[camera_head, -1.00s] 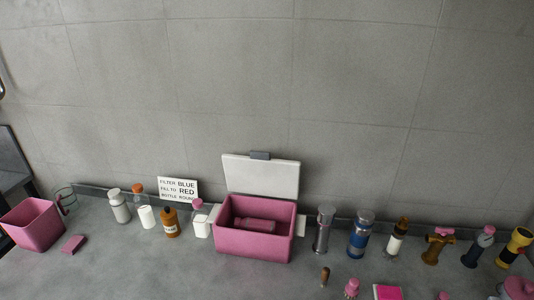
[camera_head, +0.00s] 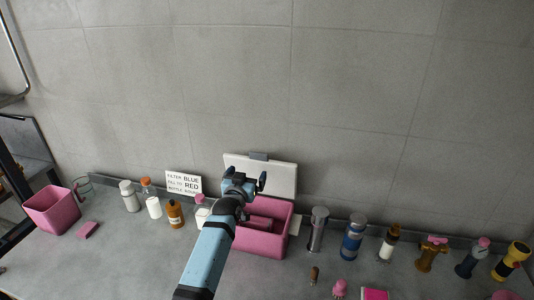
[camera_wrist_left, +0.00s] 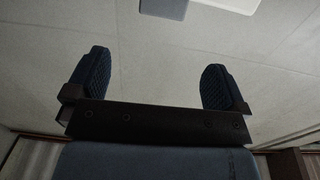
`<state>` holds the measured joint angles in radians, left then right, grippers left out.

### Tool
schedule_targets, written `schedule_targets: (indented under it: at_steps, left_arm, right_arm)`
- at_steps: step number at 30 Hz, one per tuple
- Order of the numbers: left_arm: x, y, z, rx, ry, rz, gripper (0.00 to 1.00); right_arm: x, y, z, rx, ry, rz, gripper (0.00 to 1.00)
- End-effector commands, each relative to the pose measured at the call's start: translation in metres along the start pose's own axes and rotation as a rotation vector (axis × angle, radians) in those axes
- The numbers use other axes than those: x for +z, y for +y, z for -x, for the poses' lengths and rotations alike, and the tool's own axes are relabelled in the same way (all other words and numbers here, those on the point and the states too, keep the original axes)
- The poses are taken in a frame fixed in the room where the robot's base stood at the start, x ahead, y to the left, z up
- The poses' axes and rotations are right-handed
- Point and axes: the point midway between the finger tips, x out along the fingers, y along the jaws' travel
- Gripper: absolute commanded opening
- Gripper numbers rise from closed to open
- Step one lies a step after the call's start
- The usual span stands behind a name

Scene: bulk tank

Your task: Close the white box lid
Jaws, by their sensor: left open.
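The box (camera_head: 262,243) is pink, with a white lid (camera_head: 283,178) standing open and upright at its back edge. A small grey latch (camera_head: 258,156) sits on the lid's top edge. A pink object lies inside the box, partly hidden by my arm. My left gripper (camera_head: 246,178) is open and empty, in front of the lid's left part in the head view; I cannot tell whether it touches. In the left wrist view its two dark fingers (camera_wrist_left: 155,75) are spread, with a white edge, probably the lid (camera_wrist_left: 215,8), at the top. My right gripper is not in view.
Left of the box stand several bottles, a sign (camera_head: 183,183) and a pink bin (camera_head: 52,210). To the right are a metal cylinder (camera_head: 318,229), a blue container (camera_head: 353,238) and several other items. A tiled wall rises behind.

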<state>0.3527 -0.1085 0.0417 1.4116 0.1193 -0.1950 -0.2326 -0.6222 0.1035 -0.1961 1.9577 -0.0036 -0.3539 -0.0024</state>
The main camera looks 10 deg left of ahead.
Motion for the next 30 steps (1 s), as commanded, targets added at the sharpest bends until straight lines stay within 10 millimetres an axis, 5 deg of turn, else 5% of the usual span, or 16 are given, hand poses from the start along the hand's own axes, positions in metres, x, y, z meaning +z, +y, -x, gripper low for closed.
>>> schedule_targets:
  at_steps: [18, 30]
  left_arm:
    - [0.006, 0.0, -0.106, 0.0, 0.002, 0.001, 1.0]
    - [0.002, 0.0, -0.133, 0.0, -0.001, -0.001, 1.0]
  right_arm:
    - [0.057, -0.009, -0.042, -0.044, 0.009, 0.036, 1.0]
    - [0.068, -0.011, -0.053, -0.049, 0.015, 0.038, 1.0]
